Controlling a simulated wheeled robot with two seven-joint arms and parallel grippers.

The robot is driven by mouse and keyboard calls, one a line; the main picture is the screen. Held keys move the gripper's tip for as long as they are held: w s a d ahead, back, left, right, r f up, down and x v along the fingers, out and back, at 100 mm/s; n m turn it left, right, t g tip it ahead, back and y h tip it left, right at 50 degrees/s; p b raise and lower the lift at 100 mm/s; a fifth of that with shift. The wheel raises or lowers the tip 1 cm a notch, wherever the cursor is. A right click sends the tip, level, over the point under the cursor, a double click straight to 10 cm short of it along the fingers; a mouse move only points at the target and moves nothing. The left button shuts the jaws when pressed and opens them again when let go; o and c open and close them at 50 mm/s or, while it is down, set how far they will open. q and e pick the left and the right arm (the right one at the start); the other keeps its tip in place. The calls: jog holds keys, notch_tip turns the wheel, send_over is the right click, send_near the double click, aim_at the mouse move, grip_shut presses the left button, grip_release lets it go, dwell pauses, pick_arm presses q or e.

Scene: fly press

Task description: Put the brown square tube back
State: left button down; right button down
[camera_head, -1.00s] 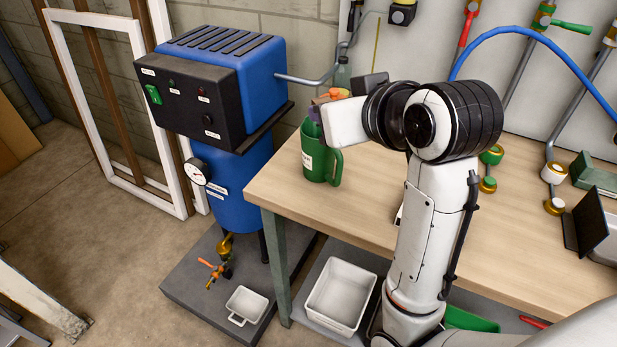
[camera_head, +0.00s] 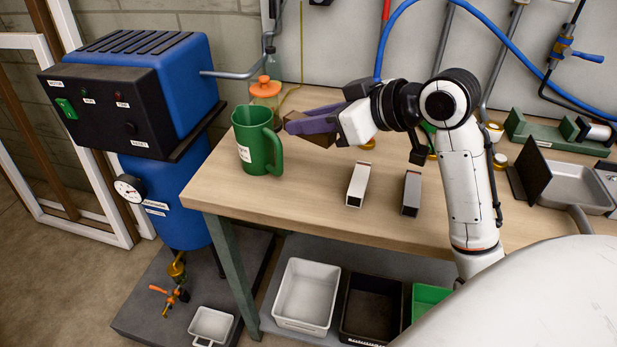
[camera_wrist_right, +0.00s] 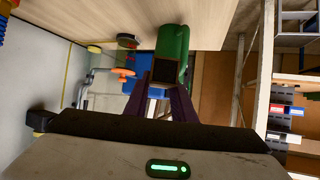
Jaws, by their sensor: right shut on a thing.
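My right gripper (camera_head: 300,122), with dark purple fingers, is shut on the brown square tube (camera_head: 318,144) above the workbench. The tube is tilted and partly hidden by a finger. In the right wrist view the tube's dark square end (camera_wrist_right: 164,71) shows between the fingertips, in front of the green mug (camera_wrist_right: 178,40). In the head view the green mug (camera_head: 256,145) stands upright near the bench's left end, just left of the gripper. A white square tube (camera_head: 357,184) and a grey square tube (camera_head: 411,193) lie on the bench, right of the gripper. My left gripper is out of view.
The bench top (camera_head: 300,200) is clear in front of the mug. An orange-lidded container (camera_head: 265,90) stands behind it. The blue compressor (camera_head: 165,75) is at left. White (camera_head: 307,295), black (camera_head: 372,308) and green (camera_head: 428,297) bins sit below. A metal tray (camera_head: 575,185) is at right.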

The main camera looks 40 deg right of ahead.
jog(key=b, duration=0.1)
send_over(309, 183)
notch_tip(309, 183, down, 6)
jog(key=shift+f, duration=0.1)
notch_tip(309, 183, down, 5)
jog(key=shift+r+b, duration=0.1)
jog(key=shift+b, duration=0.45)
jog(key=shift+f, duration=0.25)
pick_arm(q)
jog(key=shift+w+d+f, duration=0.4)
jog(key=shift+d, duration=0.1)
pick_arm(e)
jog(key=shift+f, duration=0.1)
jog(key=c, duration=1.8)
grip_release()
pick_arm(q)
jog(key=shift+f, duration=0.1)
pick_arm(e)
jog(key=shift+o, duration=0.2)
